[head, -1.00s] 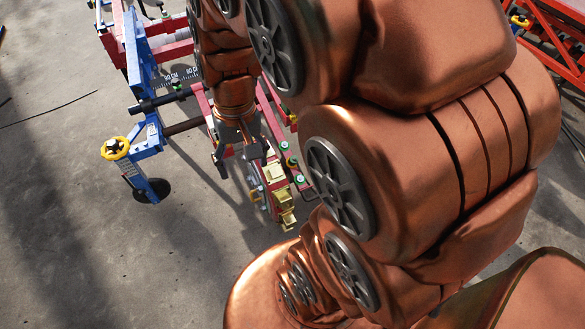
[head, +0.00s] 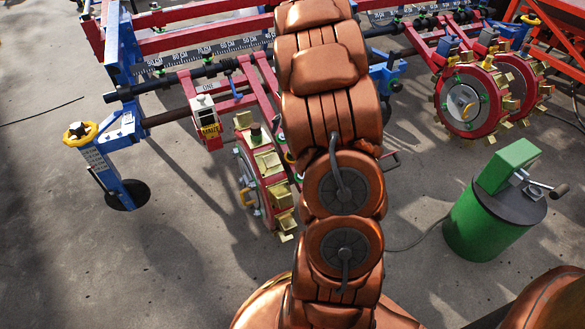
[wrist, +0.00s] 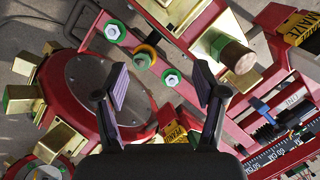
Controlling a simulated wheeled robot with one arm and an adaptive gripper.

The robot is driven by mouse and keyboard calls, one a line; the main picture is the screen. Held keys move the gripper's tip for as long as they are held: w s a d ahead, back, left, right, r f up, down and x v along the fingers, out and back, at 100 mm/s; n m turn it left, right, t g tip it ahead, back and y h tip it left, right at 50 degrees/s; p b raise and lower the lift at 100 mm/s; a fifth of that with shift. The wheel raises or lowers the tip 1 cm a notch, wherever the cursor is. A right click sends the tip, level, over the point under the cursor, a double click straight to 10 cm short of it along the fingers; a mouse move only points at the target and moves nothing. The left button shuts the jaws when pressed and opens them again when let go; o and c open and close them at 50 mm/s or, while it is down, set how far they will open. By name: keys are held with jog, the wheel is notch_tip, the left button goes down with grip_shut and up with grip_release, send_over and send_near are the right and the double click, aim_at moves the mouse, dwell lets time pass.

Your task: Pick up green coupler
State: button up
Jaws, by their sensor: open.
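Several small green parts show, and I cannot tell for certain which one is the green coupler. In the wrist view, a green ring sits around a brown shaft end (wrist: 238,57) at the upper right. In the head view my gripper is hidden behind my copper arm.
In the head view, the planter's red wheel with brass cups (head: 266,180) stands left of my arm. A yellow-knobbed blue leg (head: 115,165) is further left. A green drum with a crank (head: 487,228) stands at the right. Bare concrete lies at lower left.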

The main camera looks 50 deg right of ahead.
jog(key=shift+m+t, duration=0.3)
jog(key=shift+m, duration=0.4)
jog(key=shift+w+d+f+b, duration=0.45)
jog(key=shift+d+f+b, duration=0.5)
jog(key=shift+f, duration=1.5)
jog(key=shift+w+d+f+b, duration=0.55)
jog(key=shift+f+b, duration=0.75)
jog(key=shift+f, duration=1.15)
jog(key=shift+w+d+f+b, duration=0.35)
jog(key=shift+d+f+b, duration=0.65)
jog(key=shift+f, duration=1.45)
jog(key=shift+a, duration=0.1)
jog(key=shift+c, duration=0.2)
grip_shut()
